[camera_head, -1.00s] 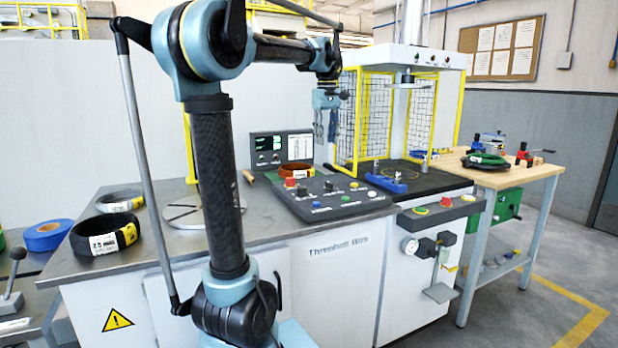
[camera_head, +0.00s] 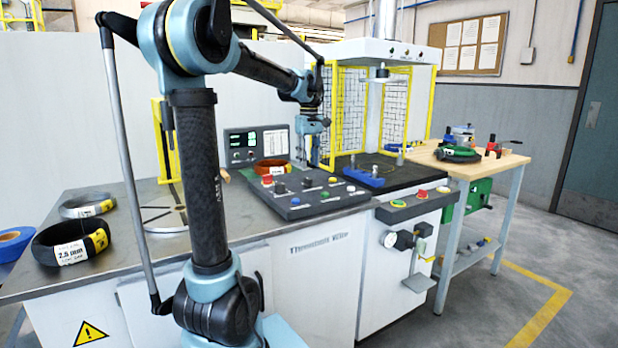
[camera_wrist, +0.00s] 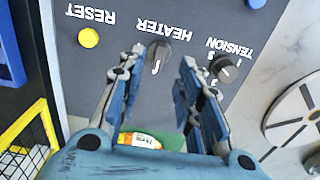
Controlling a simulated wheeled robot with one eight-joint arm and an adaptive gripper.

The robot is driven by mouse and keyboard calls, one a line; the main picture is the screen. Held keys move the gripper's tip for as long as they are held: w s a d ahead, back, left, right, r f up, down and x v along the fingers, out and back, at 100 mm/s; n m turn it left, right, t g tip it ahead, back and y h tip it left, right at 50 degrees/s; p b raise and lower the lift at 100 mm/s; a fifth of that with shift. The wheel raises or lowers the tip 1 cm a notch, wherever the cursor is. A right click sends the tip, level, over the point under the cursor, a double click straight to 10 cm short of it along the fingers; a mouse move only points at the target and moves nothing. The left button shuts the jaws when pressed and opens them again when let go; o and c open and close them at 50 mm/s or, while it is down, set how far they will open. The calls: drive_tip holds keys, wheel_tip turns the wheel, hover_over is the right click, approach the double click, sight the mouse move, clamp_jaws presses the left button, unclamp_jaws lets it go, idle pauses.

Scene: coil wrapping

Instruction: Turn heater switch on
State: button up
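The heater switch is a black round knob (camera_wrist: 158,57) with a white pointer line, below the upside-down HEATER label in the wrist view. In the head view it is a small dark knob (camera_head: 307,182) on the control panel (camera_head: 330,194). My gripper (camera_wrist: 160,60) is open and empty. Its two fingers lie on either side of the knob in the wrist view, the knob nearer the left finger; contact cannot be told. In the head view my gripper (camera_head: 312,160) hangs pointing down above the panel's back part. Whether the switch reads on or off is unclear.
The black tension knob (camera_wrist: 226,68) and yellow reset button (camera_wrist: 89,38) flank the heater knob. A red button (camera_head: 267,180) is on the panel's left. An orange coil (camera_head: 271,166) lies behind the panel. A yellow mesh guard (camera_head: 350,110) stands right of my gripper.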

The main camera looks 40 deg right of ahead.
sight(309, 179)
drive_tip(key=shift+f, duration=3.15)
drive_tip(key=shift+c, duration=0.4)
